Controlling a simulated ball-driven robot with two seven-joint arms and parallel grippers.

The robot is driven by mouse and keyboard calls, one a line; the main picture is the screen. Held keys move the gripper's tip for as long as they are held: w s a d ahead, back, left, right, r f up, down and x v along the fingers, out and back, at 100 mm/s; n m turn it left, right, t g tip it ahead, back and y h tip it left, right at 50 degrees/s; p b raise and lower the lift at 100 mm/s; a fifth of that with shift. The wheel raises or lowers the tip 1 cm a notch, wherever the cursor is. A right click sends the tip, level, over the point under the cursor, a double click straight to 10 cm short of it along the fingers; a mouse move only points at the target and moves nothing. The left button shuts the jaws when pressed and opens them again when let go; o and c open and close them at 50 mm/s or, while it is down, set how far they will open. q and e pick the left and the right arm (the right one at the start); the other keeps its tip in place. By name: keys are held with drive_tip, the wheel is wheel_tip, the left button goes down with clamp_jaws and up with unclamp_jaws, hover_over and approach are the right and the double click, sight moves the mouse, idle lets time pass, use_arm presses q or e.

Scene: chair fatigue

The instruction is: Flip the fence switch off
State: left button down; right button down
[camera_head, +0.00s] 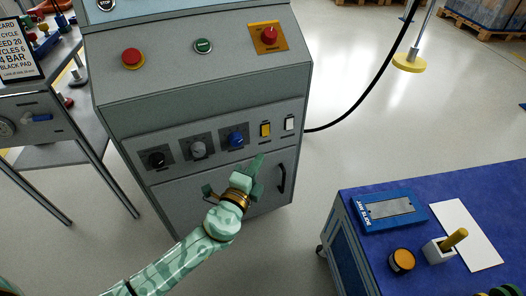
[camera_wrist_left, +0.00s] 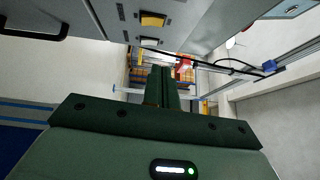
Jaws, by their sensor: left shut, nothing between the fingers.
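A grey control cabinet (camera_head: 215,95) stands in the middle of the head view. Its front panel has a yellow rocker switch (camera_head: 265,129) and a white rocker switch (camera_head: 289,123) at the right. Their labels are too small to read, so I cannot tell which is the fence switch. My left gripper (camera_head: 257,165) is shut and empty, just below the yellow switch and apart from it. In the left wrist view the shut fingers (camera_wrist_left: 162,72) point ahead, with the yellow switch (camera_wrist_left: 152,20) above them.
Black, grey and blue knobs (camera_head: 236,139) sit left of the switches. A door handle (camera_head: 282,178) is below. Red and green buttons are on the sloped top. A blue-topped bench (camera_head: 400,240) stands at right, a metal table at left. A black cable leaves the cabinet's right side.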

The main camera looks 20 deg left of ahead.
use_arm(q)
drive_tip(key=shift+s+r, duration=0.1)
drive_tip(key=shift+s, duration=0.95)
use_arm(e)
drive_tip(key=shift+s+f, duration=0.2)
drive_tip(key=shift+s, duration=0.25)
